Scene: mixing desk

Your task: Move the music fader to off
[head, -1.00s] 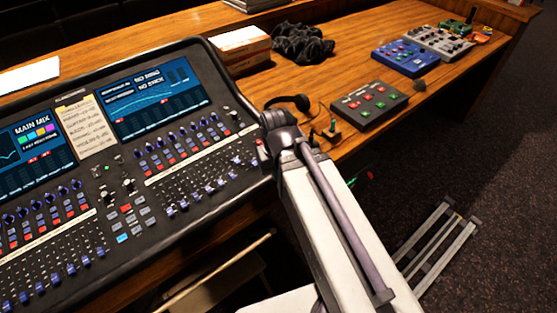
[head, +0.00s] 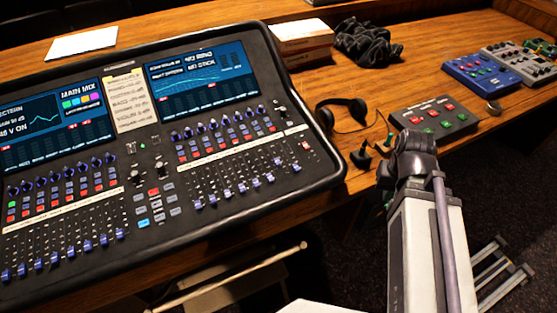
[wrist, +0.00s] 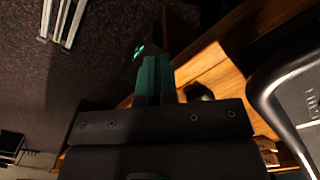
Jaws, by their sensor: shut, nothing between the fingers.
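The mixing desk (head: 318,178) fills the left half of the head view, and its edge (wrist: 268,100) shows at the right of the wrist view. It has a left fader bank (head: 65,245) and a right fader bank (head: 235,185) with blue caps at differing heights. The labels are too small to read, so I cannot tell which fader is music. My gripper (wrist: 154,78) shows dark teal fingers together, shut and empty, over the area beside the desk, away from the faders. In the head view my arm hides most of it.
Headphones (head: 345,112), small dark stands (head: 362,157) and a button box (head: 434,117) lie on the wooden table right of the mixer. A white-orange box (head: 302,43), black cloth (head: 368,42) and blue pedal (head: 480,75) are farther back. A metal frame (head: 505,268) is on the carpet.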

